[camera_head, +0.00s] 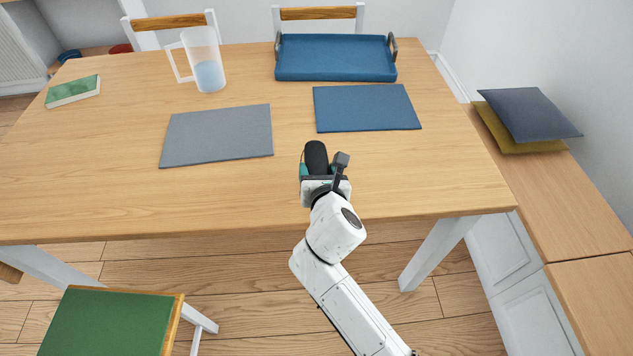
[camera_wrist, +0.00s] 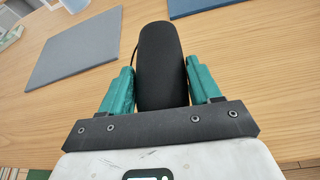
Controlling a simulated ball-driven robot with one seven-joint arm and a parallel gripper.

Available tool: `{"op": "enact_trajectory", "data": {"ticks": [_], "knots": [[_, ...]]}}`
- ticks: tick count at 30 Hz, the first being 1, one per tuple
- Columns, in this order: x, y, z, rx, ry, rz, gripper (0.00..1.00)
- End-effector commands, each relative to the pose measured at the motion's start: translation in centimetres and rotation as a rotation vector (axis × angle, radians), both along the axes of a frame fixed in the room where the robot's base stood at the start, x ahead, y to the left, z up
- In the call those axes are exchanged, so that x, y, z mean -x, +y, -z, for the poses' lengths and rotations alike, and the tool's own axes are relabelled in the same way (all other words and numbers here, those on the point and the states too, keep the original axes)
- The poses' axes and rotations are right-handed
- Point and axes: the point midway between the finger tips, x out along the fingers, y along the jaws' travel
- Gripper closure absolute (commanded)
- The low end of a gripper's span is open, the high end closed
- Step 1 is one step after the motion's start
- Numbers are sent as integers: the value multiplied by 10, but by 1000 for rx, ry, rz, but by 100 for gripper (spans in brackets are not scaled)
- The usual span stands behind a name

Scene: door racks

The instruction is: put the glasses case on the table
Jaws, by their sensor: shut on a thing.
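The glasses case (camera_head: 316,156) is a black, rounded, elongated case. In the wrist view the case (camera_wrist: 161,65) stands between the two green fingers of my gripper (camera_wrist: 161,88), which is shut on it. In the head view my gripper (camera_head: 321,172) is over the front part of the wooden table (camera_head: 430,185), below the two placemats in the picture. I cannot tell whether the case touches the tabletop. Its lower end is hidden by the gripper.
A grey placemat (camera_head: 218,136) lies left of my gripper and a blue one (camera_head: 366,108) lies behind it. A blue tray (camera_head: 336,58), a pitcher (camera_head: 205,60) and a green book (camera_head: 73,91) are farther back. The table's front right is bare. A green-seated chair (camera_head: 110,325) stands at front left.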

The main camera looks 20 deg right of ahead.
Motion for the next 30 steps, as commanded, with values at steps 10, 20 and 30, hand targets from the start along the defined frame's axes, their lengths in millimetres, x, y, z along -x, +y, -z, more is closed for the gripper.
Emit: {"op": "enact_trajectory", "data": {"ticks": [10, 20, 30], "knots": [[-10, 0, 30, 1, 3, 1, 68], [-10, 1, 42, -1, -1, 1, 68], [-10, 1, 44, 0, 0, 0, 20]]}}
